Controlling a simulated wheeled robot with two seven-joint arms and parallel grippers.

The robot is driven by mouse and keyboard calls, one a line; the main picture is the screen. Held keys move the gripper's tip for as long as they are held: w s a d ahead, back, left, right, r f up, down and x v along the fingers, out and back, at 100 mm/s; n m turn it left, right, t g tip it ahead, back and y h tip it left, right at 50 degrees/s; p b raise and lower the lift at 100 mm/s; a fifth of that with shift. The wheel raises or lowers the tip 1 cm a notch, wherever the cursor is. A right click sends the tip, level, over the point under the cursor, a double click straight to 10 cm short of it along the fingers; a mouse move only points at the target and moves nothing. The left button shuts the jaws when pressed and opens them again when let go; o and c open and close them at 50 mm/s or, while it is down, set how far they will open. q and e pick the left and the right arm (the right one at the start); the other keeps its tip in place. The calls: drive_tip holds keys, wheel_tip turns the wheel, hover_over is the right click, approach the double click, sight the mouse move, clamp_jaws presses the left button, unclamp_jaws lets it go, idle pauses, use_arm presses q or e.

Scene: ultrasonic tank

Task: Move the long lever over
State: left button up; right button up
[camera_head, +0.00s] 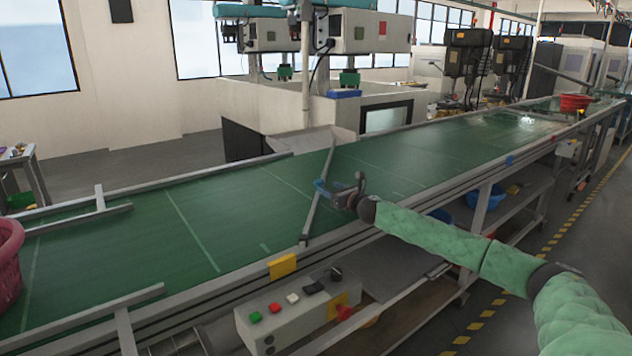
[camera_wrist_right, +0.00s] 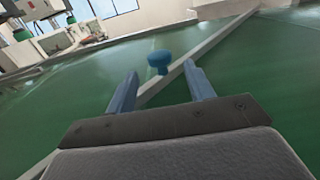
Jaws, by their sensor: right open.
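The long lever (camera_head: 312,212) is a thin grey bar lying slantwise across the green conveyor belt. It also shows in the right wrist view (camera_wrist_right: 220,42), running from lower left to upper right. A blue knob (camera_wrist_right: 158,61) stands on the bar. My right gripper (camera_head: 327,188) is over the belt at the middle of the lever. In the wrist view its two blue fingers (camera_wrist_right: 160,76) are apart, with the knob just beyond and between their tips. Whether they touch the bar cannot be told. My left gripper is not in view.
The conveyor belt (camera_head: 225,200) has side rails and is clear around the lever. A control box (camera_head: 290,312) with buttons is on the near side. A pink basket (camera_head: 8,262) stands at the left, a red basket (camera_head: 575,102) at the far end. Machines stand behind.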

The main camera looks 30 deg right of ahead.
sight(322, 183)
drive_tip(key=shift+w+a+r, duration=0.1)
drive_tip(key=shift+w+r, duration=0.15)
drive_tip(key=shift+w, duration=0.15)
drive_tip(key=w+p, duration=0.1)
drive_tip(key=w, duration=0.2)
drive_tip(key=w+p, duration=0.1)
drive_tip(key=w, duration=0.2)
drive_tip(key=shift+a+f, duration=0.1)
drive_tip(key=shift+a, duration=0.1)
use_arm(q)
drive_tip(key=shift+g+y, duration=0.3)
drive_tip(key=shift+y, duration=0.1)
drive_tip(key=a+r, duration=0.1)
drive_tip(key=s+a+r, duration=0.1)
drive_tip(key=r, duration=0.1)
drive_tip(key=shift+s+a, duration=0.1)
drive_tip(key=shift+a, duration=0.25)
use_arm(e)
drive_tip(key=shift+w+f, duration=0.1)
drive_tip(key=shift+w, duration=0.15)
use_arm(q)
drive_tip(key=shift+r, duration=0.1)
use_arm(e)
clamp_jaws()
